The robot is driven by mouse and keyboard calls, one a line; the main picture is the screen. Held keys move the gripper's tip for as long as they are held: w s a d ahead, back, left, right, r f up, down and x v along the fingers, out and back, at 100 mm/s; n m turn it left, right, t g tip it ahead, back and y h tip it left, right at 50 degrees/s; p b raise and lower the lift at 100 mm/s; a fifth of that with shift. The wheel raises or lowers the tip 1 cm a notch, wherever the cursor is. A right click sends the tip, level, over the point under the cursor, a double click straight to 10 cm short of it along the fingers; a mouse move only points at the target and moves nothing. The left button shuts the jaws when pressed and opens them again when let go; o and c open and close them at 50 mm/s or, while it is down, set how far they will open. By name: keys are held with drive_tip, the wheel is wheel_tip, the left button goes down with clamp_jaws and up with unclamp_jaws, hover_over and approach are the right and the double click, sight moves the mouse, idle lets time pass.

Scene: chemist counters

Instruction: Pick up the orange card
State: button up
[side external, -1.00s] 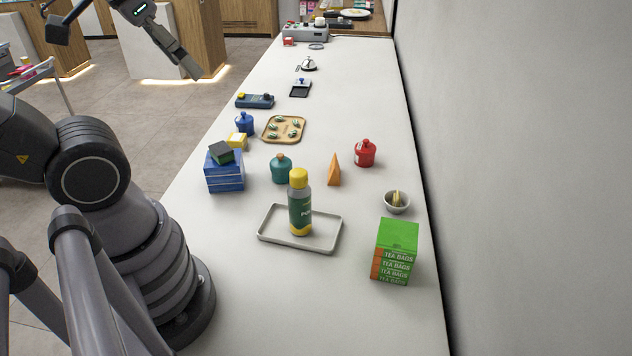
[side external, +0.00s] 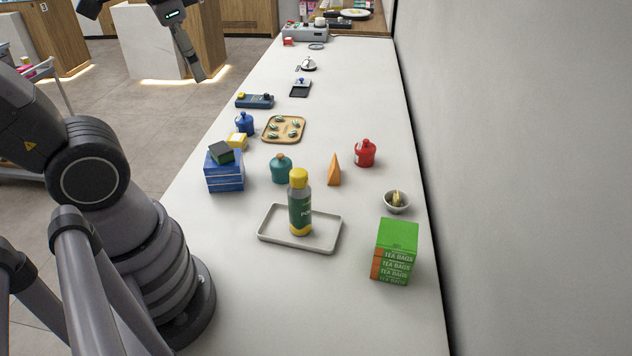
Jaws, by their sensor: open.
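The orange card (side external: 334,170) stands upright on the white counter as a small, pointed, wedge-like shape. It is between the teal jar (side external: 281,169) and the red jar (side external: 365,153), apart from both. My gripper (side external: 203,77) is at the upper left, in the air beyond the counter's left edge, far from the card. It is open and points downward, with nothing seen in it. Its fingertips are small and hard to make out.
A yellow-capped bottle (side external: 300,208) stands in a grey tray (side external: 265,233) in front of the card. Green tea boxes (side external: 395,252) and a small bowl (side external: 397,205) are at the right. Blue boxes (side external: 225,172) are at the left. A wall (side external: 520,150) runs along the right.

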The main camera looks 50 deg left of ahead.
drive_tip(key=w+a+f+m+g+y, duration=0.45)
drive_tip(key=w+a+y, duration=0.3)
drive_tip(key=w, duration=0.25)
drive_tip(key=m+t+y, duration=0.4)
drive_tip(key=m+t, duration=0.9)
drive_tip(key=m, duration=0.7)
hover_over(335, 160)
drive_tip(key=v, duration=0.3)
wheel_tip(335, 160, down, 25)
drive_tip(key=shift+a+f, duration=0.1)
drive_tip(key=shift+f, duration=0.05)
drive_tip(key=shift+m+t, duration=0.25)
wheel_tip(335, 160, down, 7)
drive_tip(key=shift+x, duration=1.15)
drive_tip(key=shift+w+a, duration=0.2)
drive_tip(key=shift+a, duration=0.1)
